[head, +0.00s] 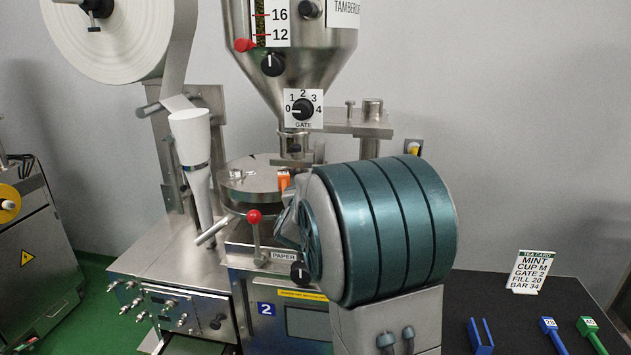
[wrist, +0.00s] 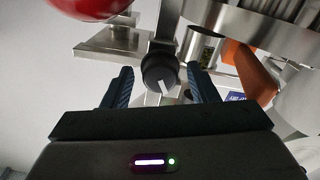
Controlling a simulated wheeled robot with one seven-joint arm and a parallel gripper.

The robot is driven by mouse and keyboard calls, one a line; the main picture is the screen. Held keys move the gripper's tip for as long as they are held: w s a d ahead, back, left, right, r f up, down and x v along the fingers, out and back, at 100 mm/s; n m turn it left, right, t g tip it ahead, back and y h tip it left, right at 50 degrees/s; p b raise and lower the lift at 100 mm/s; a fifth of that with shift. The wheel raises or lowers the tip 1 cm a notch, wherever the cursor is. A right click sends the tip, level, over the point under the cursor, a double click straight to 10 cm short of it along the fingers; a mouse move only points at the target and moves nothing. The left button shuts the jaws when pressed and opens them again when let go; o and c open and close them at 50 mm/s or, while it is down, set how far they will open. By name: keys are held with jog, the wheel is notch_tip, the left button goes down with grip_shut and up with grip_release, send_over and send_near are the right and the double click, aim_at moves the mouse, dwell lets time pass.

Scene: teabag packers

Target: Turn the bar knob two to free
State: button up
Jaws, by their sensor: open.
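A round black knob with a white pointer line (wrist: 158,70) sits between my gripper's fingers in the wrist view, on a grey metal part. Its pointer slants towards the bottom of that view. No label on it can be read, so I cannot tell its setting. My gripper (wrist: 160,82) is open, with one dark blue finger on each side of the knob and gaps visible on both sides. In the head view my own arm hides most of the gripper and the place it reaches. A black knob (head: 301,272) shows beside the arm, under the PAPER label (head: 283,256).
A red ball lever (head: 254,216) stands left of my arm; a red ball (wrist: 92,8) is close in the wrist view. An orange piece (wrist: 250,72) is at right there. The hopper's GATE knob (head: 303,109) is above. A tea card (head: 529,271) stands on the dark table.

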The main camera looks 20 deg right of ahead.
jog(key=c, duration=1)
jog(key=shift+o, duration=0.2)
jog(key=shift+n, duration=0.3)
jog(key=n+p, duration=0.6)
jog(key=n, duration=0.5)
jog(key=shift+a, duration=0.1)
jog(key=shift+n, duration=0.3)
